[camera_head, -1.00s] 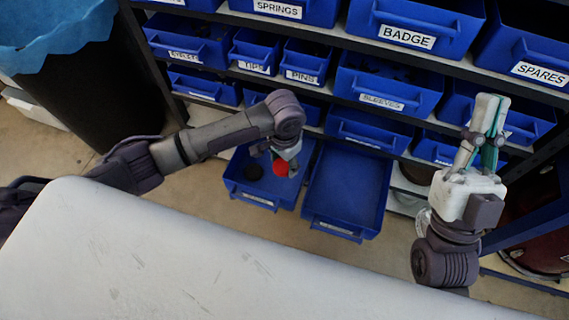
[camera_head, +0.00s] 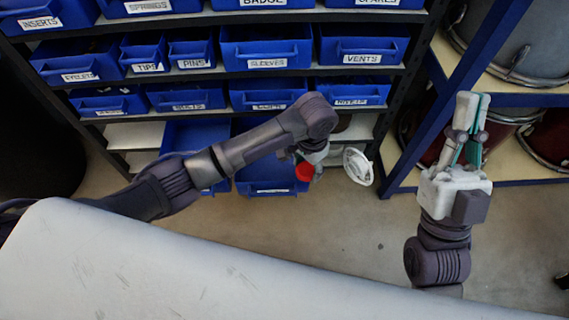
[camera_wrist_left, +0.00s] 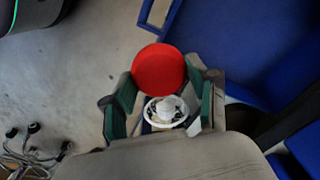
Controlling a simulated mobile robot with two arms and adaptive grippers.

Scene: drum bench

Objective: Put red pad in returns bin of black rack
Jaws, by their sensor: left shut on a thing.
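My left gripper (camera_head: 307,165) is shut on the red pad (camera_head: 303,172). The round red pad also shows in the left wrist view (camera_wrist_left: 158,70), between the green-lined fingers. In the head view it appears at the right edge of a pulled-out lower blue bin (camera_head: 262,182), partly hidden by my arm. Another low blue bin (camera_head: 195,135) stands left of it, also partly hidden. The black rack (camera_head: 412,60) holds labelled blue bins. I cannot read any returns label. My right gripper (camera_head: 473,110) is raised at the right, empty; whether its fingers are apart is unclear.
A white round part (camera_head: 357,166) appears right of the left gripper. A blue-framed rack (camera_head: 455,105) with drums (camera_head: 540,140) stands at the right. A pale bench top (camera_head: 180,270) fills the front. Concrete floor (camera_head: 350,235) is clear between them.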

